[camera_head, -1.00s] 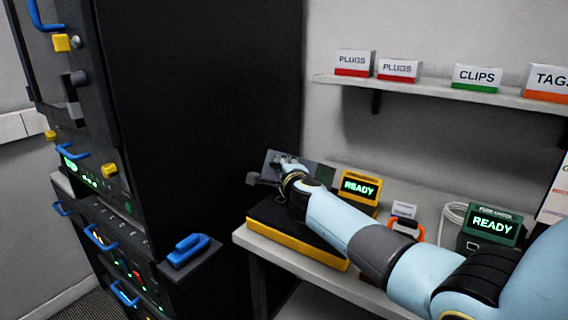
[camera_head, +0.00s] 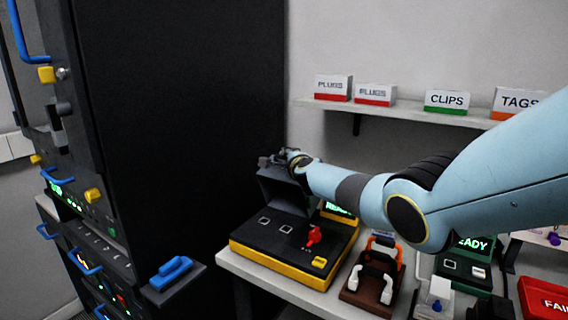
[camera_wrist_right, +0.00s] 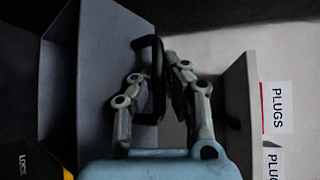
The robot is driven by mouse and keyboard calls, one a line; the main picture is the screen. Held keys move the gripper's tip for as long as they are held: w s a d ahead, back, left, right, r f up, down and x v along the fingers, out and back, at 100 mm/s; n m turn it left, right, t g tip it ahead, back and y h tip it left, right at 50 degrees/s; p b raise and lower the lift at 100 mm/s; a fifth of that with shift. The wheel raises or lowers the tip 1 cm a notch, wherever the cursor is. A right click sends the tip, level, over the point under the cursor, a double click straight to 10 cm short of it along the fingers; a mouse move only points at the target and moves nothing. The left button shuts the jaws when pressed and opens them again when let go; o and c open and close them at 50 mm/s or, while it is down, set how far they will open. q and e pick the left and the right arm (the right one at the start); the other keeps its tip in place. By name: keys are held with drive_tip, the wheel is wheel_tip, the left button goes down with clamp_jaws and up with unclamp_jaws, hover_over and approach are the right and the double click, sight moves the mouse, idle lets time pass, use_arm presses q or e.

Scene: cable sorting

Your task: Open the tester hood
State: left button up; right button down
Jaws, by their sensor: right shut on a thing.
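The tester (camera_head: 265,252) is a black box with a yellow base on the bench in the head view. Its dark grey hood (camera_head: 283,192) stands raised at the back of the box, and the top face with two square sockets and a red lever (camera_head: 313,236) is uncovered. My right gripper (camera_head: 277,160) is at the hood's upper edge. In the right wrist view my right gripper (camera_wrist_right: 160,85) is shut on the black hood handle (camera_wrist_right: 150,42), with the hood panel (camera_wrist_right: 103,80) to its left. My left gripper is not in view.
A tall black cabinet (camera_head: 190,120) stands just left of the tester. A shelf (camera_head: 400,112) with labelled boxes hangs behind. A brown stand (camera_head: 368,290), a green device (camera_head: 465,272) and a red bin (camera_head: 545,300) stand to the right. My right arm crosses above them.

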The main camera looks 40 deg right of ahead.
drive_tip(key=shift+w+d+m+g+y, duration=0.15)
drive_tip(key=shift+w+d, duration=0.05)
drive_tip(key=shift+d, duration=0.3)
drive_tip(key=shift+w+d+m+g+y, duration=0.15)
drive_tip(key=shift+d, duration=0.35)
drive_tip(key=shift+f, duration=0.1)
drive_tip(key=c, duration=1.4)
unclamp_jaws()
